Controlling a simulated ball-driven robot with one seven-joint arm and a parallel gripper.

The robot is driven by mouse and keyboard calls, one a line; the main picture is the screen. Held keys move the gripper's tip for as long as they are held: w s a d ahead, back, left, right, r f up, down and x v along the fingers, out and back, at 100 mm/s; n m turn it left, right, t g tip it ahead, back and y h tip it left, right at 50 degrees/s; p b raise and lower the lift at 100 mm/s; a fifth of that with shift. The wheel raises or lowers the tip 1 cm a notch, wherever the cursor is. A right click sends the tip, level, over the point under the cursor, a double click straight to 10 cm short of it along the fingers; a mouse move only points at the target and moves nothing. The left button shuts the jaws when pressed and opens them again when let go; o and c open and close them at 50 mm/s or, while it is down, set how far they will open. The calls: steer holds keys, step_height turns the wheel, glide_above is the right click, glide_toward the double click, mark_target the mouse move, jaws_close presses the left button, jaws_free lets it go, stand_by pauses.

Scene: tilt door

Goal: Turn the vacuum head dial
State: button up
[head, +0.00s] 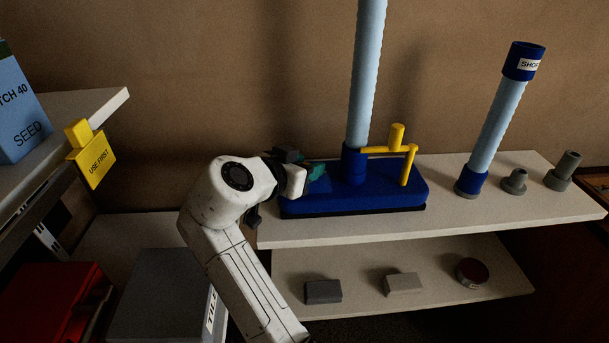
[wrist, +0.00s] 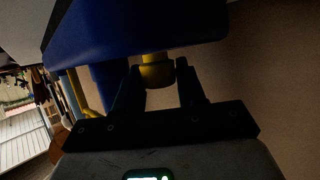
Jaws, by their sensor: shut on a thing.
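The blue vacuum head (head: 360,196) lies on the upper shelf, with a light-blue tube (head: 368,75) rising from it and a yellow bent handle (head: 397,140) on its right. In the wrist view its blue body (wrist: 140,30) fills the top. A round yellow dial (wrist: 157,74) shows there between my fingers. My gripper (wrist: 159,68) is shut on this dial. In the head view my gripper is at the left end of the vacuum head, and my wrist hides the dial. A teal patch (head: 318,171) shows beside my gripper; I cannot tell what it is.
A second tube (head: 496,130) and two grey fittings (head: 515,181) stand right on the upper shelf (head: 470,215). The lower shelf (head: 440,283) holds small blocks and a round tin (head: 472,271). At left are a seed box (head: 22,115), a yellow tag (head: 92,160) and bins (head: 160,295).

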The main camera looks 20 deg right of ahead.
steer(key=shift+m+g+h+b, duration=0.3)
steer(key=shift+m+g+b, duration=0.1)
steer(key=shift+m, duration=0.2)
steer(key=shift+g, duration=0.3)
steer(key=o, duration=1)
steer(key=shift+c, duration=0.2)
steer(key=v, duration=1)
steer(key=shift+a, duration=0.4)
steer(key=shift+s, duration=0.15)
